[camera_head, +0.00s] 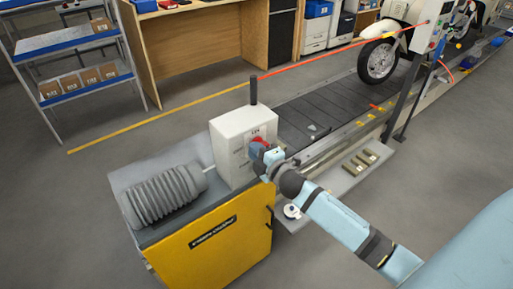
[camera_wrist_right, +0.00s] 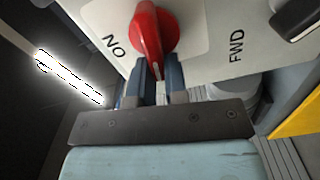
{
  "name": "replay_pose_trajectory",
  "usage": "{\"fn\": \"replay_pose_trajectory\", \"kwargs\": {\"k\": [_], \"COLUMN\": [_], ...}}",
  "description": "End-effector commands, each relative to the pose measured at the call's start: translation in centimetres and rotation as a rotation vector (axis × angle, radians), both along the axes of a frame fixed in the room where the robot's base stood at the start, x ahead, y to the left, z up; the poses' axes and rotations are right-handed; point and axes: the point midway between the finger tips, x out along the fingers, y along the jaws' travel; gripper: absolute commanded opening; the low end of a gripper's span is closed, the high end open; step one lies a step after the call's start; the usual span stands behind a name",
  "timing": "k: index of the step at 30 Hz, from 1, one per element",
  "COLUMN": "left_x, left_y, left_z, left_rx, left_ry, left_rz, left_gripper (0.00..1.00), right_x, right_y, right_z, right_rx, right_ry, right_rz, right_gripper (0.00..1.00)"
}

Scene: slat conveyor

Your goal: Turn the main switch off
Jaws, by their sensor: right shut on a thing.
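The main switch is a red rotary knob (camera_wrist_right: 152,38) on a pale plate with the labels "ON" and "FWD" in the right wrist view. In the head view the red knob (camera_head: 258,144) sits on the front of a white control box (camera_head: 240,128), partly hidden by my right gripper. My right gripper (camera_wrist_right: 158,75) is at the knob, its two fingers shut on the knob's lower part. In the head view my right gripper (camera_head: 264,152) reaches the box from the lower right. My left gripper is not in view.
The box stands on a yellow cabinet (camera_head: 225,250) beside a grey ribbed motor (camera_head: 163,195). A slat conveyor (camera_head: 330,105) runs back to a white motorcycle (camera_head: 385,50). A dark post (camera_head: 253,90) with a red cord rises by the box. A grey side shelf (camera_head: 340,183) holds small parts.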

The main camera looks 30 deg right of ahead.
Motion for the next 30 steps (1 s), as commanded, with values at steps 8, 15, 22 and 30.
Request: {"fn": "replay_pose_trajectory", "kwargs": {"k": [8, 15, 22, 30], "left_x": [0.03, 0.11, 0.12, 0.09], "left_y": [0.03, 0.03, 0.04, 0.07], "left_z": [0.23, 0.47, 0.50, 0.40], "left_rx": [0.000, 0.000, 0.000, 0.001], "left_ry": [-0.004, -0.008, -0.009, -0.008], "left_rz": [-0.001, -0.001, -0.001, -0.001], "left_gripper": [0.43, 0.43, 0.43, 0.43], "right_x": [0.03, 0.03, 0.03, 0.02], "right_y": [0.05, 0.05, 0.05, 0.04], "right_z": [-0.35, -0.48, -0.51, -0.51], "right_rx": [-0.142, -0.193, -0.203, -0.203], "right_ry": [-0.011, -0.016, -0.017, -0.016], "right_rz": [0.001, 0.001, 0.001, 0.000], "right_gripper": [0.00, 0.00, 0.00, 0.26]}}
